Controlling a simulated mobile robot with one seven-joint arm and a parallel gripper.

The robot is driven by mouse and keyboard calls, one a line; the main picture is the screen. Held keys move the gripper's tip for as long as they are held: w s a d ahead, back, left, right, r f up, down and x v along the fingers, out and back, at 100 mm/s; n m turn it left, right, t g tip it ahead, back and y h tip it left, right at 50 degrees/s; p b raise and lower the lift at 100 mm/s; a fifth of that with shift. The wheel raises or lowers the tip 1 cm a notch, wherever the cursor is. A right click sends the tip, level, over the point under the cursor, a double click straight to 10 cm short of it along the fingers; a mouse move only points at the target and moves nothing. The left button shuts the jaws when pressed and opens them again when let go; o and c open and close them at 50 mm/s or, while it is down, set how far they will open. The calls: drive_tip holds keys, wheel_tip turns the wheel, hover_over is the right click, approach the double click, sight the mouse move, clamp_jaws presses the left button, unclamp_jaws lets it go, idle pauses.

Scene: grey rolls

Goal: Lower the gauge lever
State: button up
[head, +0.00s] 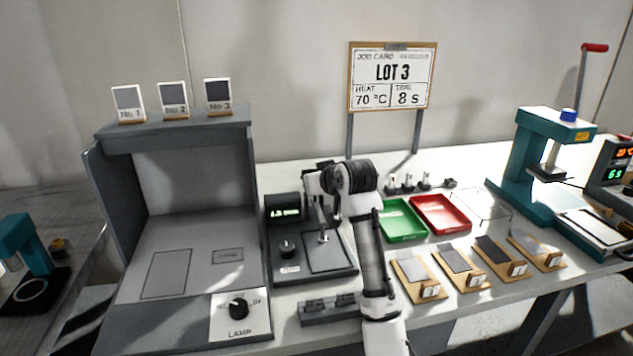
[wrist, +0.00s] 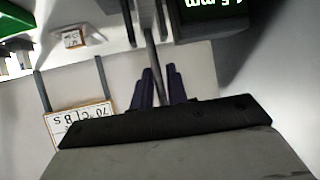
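The gauge is a dark stand with a green-lit display (head: 286,211) and a flat base plate (head: 328,256). A thin metal spindle (head: 322,222) comes down over the plate. The display also shows at the top right of the wrist view (wrist: 215,5). My gripper (wrist: 159,72) shows two dark purple fingers standing a little apart. A thin grey rod (wrist: 150,45), perhaps the gauge lever, runs down between them in the picture. I cannot tell whether they touch it. In the head view my wrist covers the upper gauge and hides the fingertips.
A grey lamp booth (head: 178,205) stands left. A green tray (head: 402,221) and a red tray (head: 441,213) lie right of my arm. Several sample boards (head: 415,277) line the front edge. A job card (head: 392,80) stands behind. A teal press (head: 520,160) is far right.

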drive_tip(key=shift+o, duration=1.4)
drive_tip(key=shift+r, duration=0.1)
drive_tip(key=b+v, duration=0.1)
drive_tip(key=v, duration=1.3)
